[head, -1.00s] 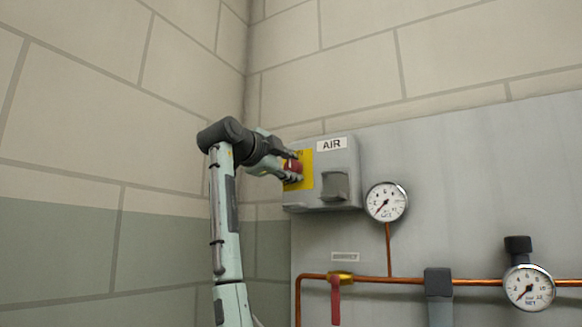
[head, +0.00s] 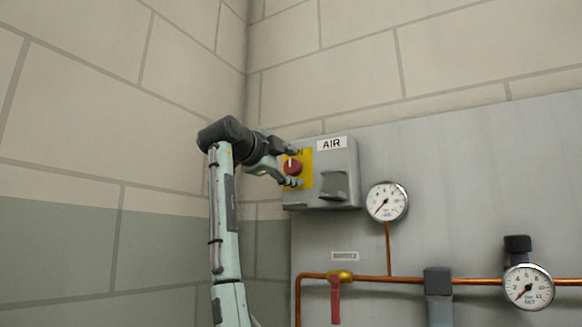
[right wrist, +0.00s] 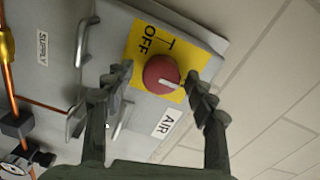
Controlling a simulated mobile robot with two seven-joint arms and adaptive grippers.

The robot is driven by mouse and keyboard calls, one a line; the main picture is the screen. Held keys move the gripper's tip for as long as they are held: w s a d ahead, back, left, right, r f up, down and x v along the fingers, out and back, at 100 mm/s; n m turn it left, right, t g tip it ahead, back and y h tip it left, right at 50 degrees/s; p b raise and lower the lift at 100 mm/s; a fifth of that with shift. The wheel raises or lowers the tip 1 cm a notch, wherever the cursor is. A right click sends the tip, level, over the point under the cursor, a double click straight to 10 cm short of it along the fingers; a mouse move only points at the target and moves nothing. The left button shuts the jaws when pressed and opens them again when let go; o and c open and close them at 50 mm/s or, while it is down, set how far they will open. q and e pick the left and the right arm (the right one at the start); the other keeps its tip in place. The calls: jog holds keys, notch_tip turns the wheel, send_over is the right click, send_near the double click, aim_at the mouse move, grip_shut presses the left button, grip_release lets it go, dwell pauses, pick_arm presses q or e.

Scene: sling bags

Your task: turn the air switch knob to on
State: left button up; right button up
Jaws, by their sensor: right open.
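The air switch is a grey box (head: 338,168) labelled AIR, with a yellow plate (head: 306,178) and a round red knob (head: 291,167). The knob's white pointer line points up in the head view, toward a partly hidden label ending in N. In the right wrist view the knob (right wrist: 160,73) shows its pointer aimed right, away from the word OFF at the upper left. My right gripper (head: 293,166) is open, with one fingertip on each side of the knob and gaps between. My left gripper is out of view.
A grey handle (head: 335,186) juts from the box beside the plate. A pressure gauge (head: 386,202), copper pipe (head: 390,280) and red-handled valve (head: 336,299) are on the grey panel to the right. The tiled wall corner lies close to the left.

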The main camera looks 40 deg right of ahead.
jog(key=v, duration=1.2)
dwell(0.4)
